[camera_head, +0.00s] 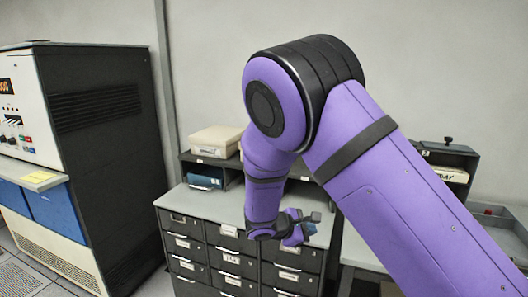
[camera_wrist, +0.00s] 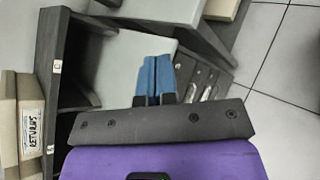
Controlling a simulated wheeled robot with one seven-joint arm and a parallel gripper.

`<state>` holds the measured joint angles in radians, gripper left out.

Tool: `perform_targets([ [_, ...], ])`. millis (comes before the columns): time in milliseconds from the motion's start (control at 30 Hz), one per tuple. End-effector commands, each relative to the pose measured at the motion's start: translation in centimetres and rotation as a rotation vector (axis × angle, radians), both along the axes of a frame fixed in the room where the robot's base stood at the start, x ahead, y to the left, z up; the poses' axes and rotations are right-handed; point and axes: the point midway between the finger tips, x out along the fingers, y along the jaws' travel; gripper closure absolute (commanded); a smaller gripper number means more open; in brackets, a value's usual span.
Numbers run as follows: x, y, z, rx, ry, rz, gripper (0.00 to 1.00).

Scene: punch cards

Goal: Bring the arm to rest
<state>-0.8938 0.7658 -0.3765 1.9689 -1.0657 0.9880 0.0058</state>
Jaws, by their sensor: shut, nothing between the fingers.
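My purple arm (camera_head: 370,165) reaches from the lower right up to a black-banded elbow and bends down in front of the drawer cabinet. My gripper (camera_head: 312,229) is at the arm's lower end, in front of the cabinet's right part. In the wrist view my gripper (camera_wrist: 157,62) shows two blue fingers side by side, shut with nothing between them. The grey cabinet top lies beyond the fingers. The arm hides part of the cabinet and the desk behind it.
The drawer cabinet (camera_head: 189,247) has labelled drawers. A beige box (camera_head: 216,140) sits on its shelf above a blue box (camera_head: 205,177). A tall dark machine cabinet (camera_head: 108,130) stands at left. A black tray unit (camera_head: 448,160) is at right. A box labelled "RETURNS" (camera_wrist: 32,130) shows at left in the wrist view.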

Motion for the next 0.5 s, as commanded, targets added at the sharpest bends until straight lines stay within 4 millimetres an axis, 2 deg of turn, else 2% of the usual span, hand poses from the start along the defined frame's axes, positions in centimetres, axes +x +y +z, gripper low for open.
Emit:
perform_targets([
  [33,-0.3,-1.2,1.6,0.050,-0.011,-0.050,1.00],
  [100,-1.0,-2.6,3.3,0.113,-0.021,-0.111,1.00],
  [267,-2.8,-5.6,7.1,0.256,-0.050,-0.248,1.00],
  [500,-6.4,-9.7,12.4,0.465,-0.104,-0.437,1.00],
])
